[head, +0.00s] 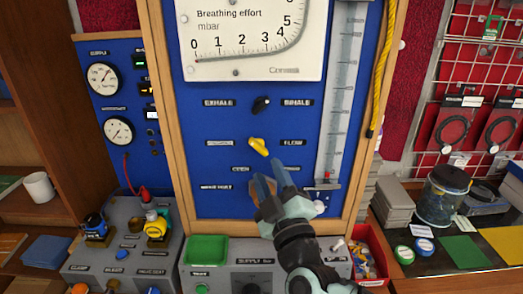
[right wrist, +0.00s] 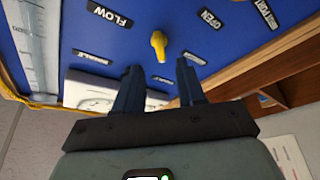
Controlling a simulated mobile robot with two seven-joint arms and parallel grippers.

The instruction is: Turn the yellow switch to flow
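The yellow switch (head: 258,146) sits on the blue panel (head: 220,125), slanting from upper left to lower right. The label FLOW (head: 293,142) is to its right, and another label (head: 220,142), too small to read, is to its left. My right gripper (head: 267,172) is just below the switch, open and empty, with its fingers apart. In the right wrist view the switch (right wrist: 159,45) stands beyond the gap between the open fingers (right wrist: 159,68), not touched by them. My left gripper is not in view.
A black switch (head: 261,104) is above the yellow one, between EXHALE and INHALE labels. A clear flow tube (head: 345,85) and yellow hose (head: 383,60) run along the panel's right side. A grey supply box (head: 225,275) with a green tray (head: 207,249) stands below.

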